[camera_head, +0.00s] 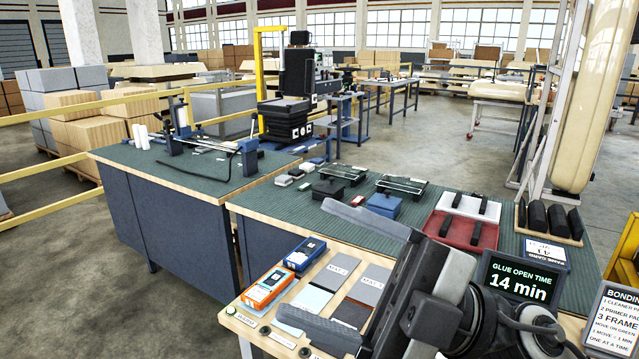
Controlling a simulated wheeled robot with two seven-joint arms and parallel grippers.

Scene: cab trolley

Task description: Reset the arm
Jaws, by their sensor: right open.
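My right gripper (306,260) reaches in from the lower right over the near end of the green-topped bench (262,217). Its two grey fingers are spread wide apart, with nothing held between them. My left gripper is not in view.
Labelled grey plates (335,272) lie beside the devices, partly behind my gripper. A red-and-white tray (462,222), a rack of black blocks (549,221) and a "GLUE OPEN TIME 14 min" display (520,281) stand further right. Open floor (80,270) lies left.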

